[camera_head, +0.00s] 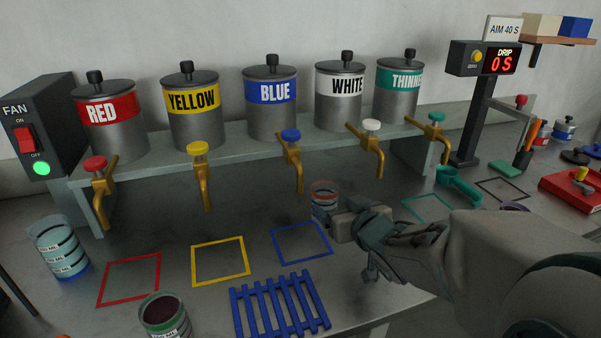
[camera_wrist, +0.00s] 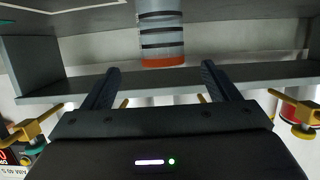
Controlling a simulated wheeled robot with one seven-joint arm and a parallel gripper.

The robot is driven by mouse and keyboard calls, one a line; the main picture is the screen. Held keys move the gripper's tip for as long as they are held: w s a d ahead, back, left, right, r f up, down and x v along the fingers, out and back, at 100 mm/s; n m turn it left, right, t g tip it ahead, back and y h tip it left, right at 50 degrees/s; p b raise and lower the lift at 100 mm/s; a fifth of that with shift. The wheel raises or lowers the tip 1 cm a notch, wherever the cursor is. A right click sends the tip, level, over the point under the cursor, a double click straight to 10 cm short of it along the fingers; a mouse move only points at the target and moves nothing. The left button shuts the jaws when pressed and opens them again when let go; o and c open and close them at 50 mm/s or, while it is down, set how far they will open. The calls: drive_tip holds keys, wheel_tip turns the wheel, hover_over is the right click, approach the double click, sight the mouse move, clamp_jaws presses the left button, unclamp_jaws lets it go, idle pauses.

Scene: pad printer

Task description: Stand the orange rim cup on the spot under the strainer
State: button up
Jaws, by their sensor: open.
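In the wrist view, which is upside down, the orange rim cup (camera_wrist: 161,40) is centred beyond the tips of my gripper (camera_wrist: 160,68). My gripper is open, with its fingers spread to either side of the cup's line and nothing clearly held. I cannot surely pick out the strainer; a dark outlined square (camera_head: 502,189) lies at the right near a green scoop-like thing (camera_head: 458,186).
Paint tanks with taps line the shelf (camera_head: 230,150) behind. The drip display (camera_head: 485,60) stands on a post at right. A blue slatted rack (camera_head: 279,305), a green-rimmed cup (camera_head: 165,315) and a blue-based cup (camera_head: 60,248) stand left and front. Red, yellow and blue outlined squares are empty.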

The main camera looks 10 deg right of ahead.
sight(320, 191)
drive_tip(key=shift+p+x, duration=0.95)
drive_tip(key=shift+p, duration=0.2)
drive_tip(key=shift+w+a+f+p, duration=0.1)
drive_tip(key=shift+w+p, duration=0.1)
drive_tip(key=shift+w, duration=0.1)
drive_tip(key=shift+w+a+f+p, duration=0.1)
drive_tip(key=shift+w+p, duration=0.1)
drive_tip(key=shift+w, duration=0.1)
drive_tip(key=shift+w+a+f+b, duration=0.1)
drive_tip(key=shift+w+f+b, duration=0.2)
drive_tip(key=shift+w, duration=0.35)
drive_tip(key=shift+b+x, duration=0.45)
drive_tip(key=shift+x, duration=2.7)
drive_tip(key=shift+a, duration=0.1)
drive_tip(key=c, duration=1.1)
